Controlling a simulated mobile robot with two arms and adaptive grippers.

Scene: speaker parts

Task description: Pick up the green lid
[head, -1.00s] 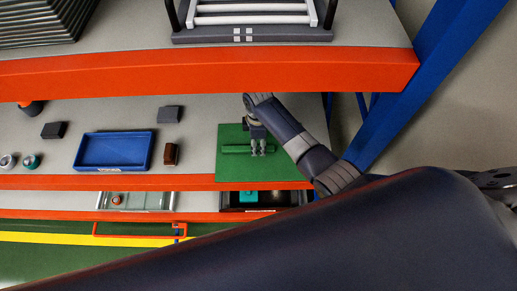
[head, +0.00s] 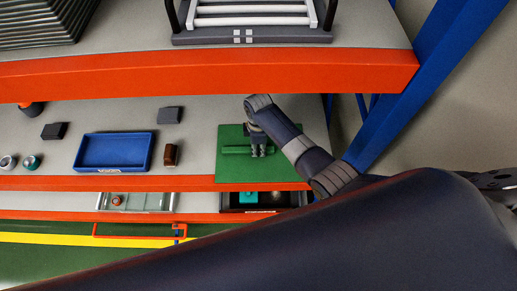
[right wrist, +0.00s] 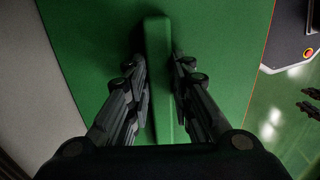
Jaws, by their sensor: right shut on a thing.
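The green lid (head: 238,171) is a flat green plate with a raised bar handle (head: 234,149). In the head view it lies at the right end of the middle shelf, and its near edge overlaps the orange shelf front. My right gripper (head: 258,153) is shut on the handle near the lid's middle. In the right wrist view one finger stands on each side of the handle (right wrist: 158,35), with the lid (right wrist: 225,50) spread beneath. The fingers hide part of the handle. My left gripper is not in view.
A blue tray (head: 84,152), a brown block (head: 171,155) and dark boxes (head: 170,115) stand left of the lid. The shelf above has an orange front (head: 210,75). A blue rack post (head: 425,90) rises at the right. A black bin (head: 233,209) sits below.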

